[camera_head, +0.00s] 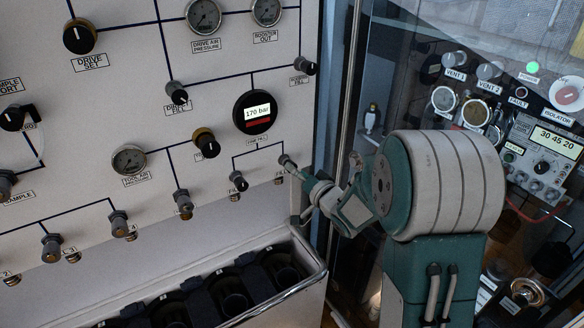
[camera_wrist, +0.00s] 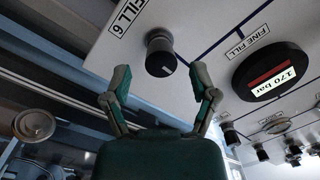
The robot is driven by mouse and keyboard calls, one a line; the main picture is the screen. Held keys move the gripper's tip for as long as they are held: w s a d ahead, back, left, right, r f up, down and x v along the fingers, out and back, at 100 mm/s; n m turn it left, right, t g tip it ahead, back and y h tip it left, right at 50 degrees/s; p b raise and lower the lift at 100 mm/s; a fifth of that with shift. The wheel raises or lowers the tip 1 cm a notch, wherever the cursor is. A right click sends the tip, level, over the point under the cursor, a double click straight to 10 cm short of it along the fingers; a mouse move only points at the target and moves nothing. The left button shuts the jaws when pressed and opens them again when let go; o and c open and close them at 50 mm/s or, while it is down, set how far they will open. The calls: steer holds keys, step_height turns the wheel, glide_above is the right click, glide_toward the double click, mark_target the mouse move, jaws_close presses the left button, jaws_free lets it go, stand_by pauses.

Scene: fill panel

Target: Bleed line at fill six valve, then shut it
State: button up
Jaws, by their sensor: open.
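The fill six valve is a dark round knob (camera_wrist: 160,54) on the white panel, beside the FILL 6 label (camera_wrist: 127,15) in the wrist view. In the head view its knob (camera_head: 286,160) is at the right end of the branched line, partly hidden by my gripper (camera_head: 297,170). In the wrist view my gripper (camera_wrist: 160,72) is open, its two fingers on either side of the space just below the knob. Contact with the knob cannot be told. The round gauge (camera_head: 255,112) reads 170 bar; it also shows in the wrist view (camera_wrist: 270,72).
Another knob (camera_head: 238,181) is just left of the fill six valve. More knobs and dials cover the panel. A rack (camera_head: 318,277) with dark round slots is below. A glass door with a metal frame (camera_head: 346,85) stands close to my arm on the right.

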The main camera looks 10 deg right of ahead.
steer(key=shift+x, duration=1.15)
steer(key=shift+c, duration=0.2)
jaws_close()
